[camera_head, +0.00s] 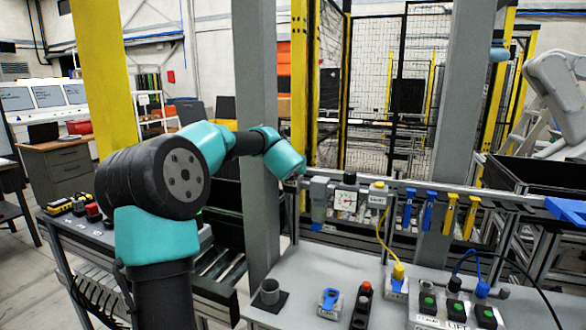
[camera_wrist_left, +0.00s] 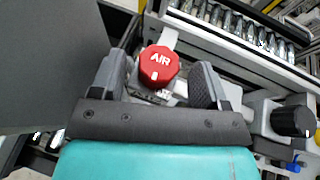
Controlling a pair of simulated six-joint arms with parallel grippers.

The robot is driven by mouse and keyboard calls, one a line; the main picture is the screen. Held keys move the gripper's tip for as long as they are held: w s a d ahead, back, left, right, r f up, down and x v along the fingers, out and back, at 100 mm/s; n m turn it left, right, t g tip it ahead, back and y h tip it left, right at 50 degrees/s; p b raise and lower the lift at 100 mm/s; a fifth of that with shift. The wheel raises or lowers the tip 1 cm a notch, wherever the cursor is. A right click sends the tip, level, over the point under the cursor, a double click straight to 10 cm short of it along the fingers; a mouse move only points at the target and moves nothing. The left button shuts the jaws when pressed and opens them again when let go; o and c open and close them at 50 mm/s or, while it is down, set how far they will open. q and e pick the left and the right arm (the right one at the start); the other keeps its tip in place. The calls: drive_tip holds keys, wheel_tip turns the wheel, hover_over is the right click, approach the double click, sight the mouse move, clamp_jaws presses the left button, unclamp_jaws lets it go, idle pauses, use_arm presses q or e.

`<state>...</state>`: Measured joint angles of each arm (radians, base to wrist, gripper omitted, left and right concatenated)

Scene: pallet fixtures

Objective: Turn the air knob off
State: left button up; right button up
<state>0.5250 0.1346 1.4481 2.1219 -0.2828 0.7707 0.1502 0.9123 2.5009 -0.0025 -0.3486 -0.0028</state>
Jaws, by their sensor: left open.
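The red air knob (camera_wrist_left: 158,67), with white "AIR" lettering and a short white mark at its lower edge, shows in the left wrist view. My left gripper (camera_wrist_left: 159,74) is open, with one dark finger on each side of the knob. Gaps show between the fingers and the knob, and I see no contact. In the head view my left arm reaches to the rail beside the grey post, and its wrist hides the red knob and the fingers. My right gripper is in neither view.
A black knob (camera_wrist_left: 293,121) sits right of the gripper. In the head view a gauge (camera_head: 345,200) hangs on the rail, with blue and yellow handles further right. A grey post (camera_head: 256,100) stands close to my wrist.

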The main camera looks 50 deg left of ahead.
use_arm(q)
drive_tip(key=v, duration=1.5)
drive_tip(key=shift+s, duration=0.1)
wheel_tip(320, 180, down, 7)
drive_tip(key=n+t+y, duration=0.3)
drive_tip(key=n, duration=3.2)
drive_tip(key=shift+s+d+n+t, duration=0.3)
drive_tip(key=shift+s+d+n, duration=0.1)
drive_tip(key=shift+s, duration=0.05)
